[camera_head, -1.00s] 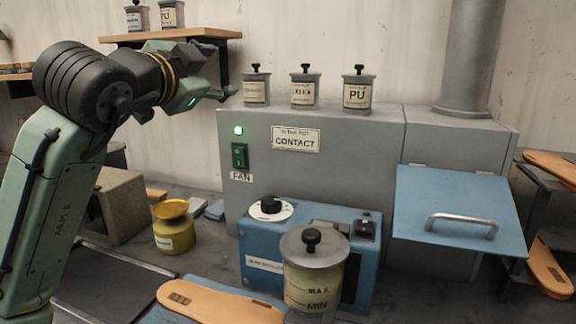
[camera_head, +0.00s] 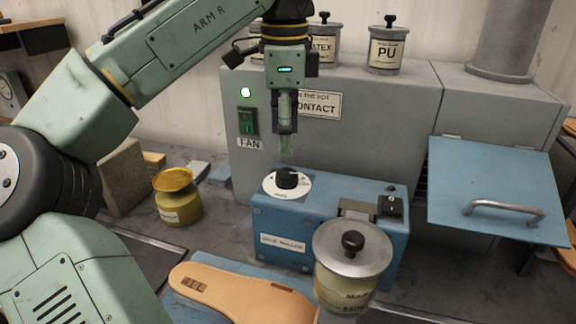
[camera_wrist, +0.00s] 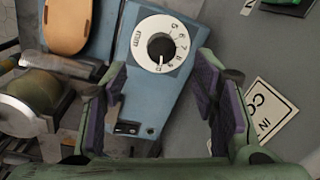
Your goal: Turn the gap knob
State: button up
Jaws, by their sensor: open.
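The gap knob (camera_head: 287,179) is a black knob on a white numbered dial (camera_head: 302,188), on top of the blue glue machine (camera_head: 268,216). In the wrist view the knob (camera_wrist: 161,46) lies beyond and between my fingers, with dial digits around it. My gripper (camera_head: 286,150) points down just above the knob in the head view, apart from it. In the wrist view my gripper (camera_wrist: 165,100) is open, with purple pads on both sides and nothing between them.
A lidded glue pot (camera_head: 352,262) stands at the machine's front right. A tan sole (camera_head: 235,295) lies in front. A yellow pot (camera_head: 177,198) is at the left. The grey cabinet (camera_head: 400,120) with a CONTACT sign (camera_head: 318,104) rises close behind my gripper.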

aim_at(287, 174)
jog(key=f, duration=0.8)
jog(key=shift+w, duration=0.3)
jog(key=shift+c, duration=0.3)
jog(key=c, duration=1.1)
jog(key=shift+n, duration=0.4)
jog(key=n, duration=0.5)
jog(key=shift+s+d+n, duration=0.1)
jog(key=shift+n, duration=0.2)
jog(key=n, duration=0.5)
jog(key=shift+d+y, duration=0.1)
jog(key=shift+y, duration=0.2)
jog(key=shift+n, duration=0.3)
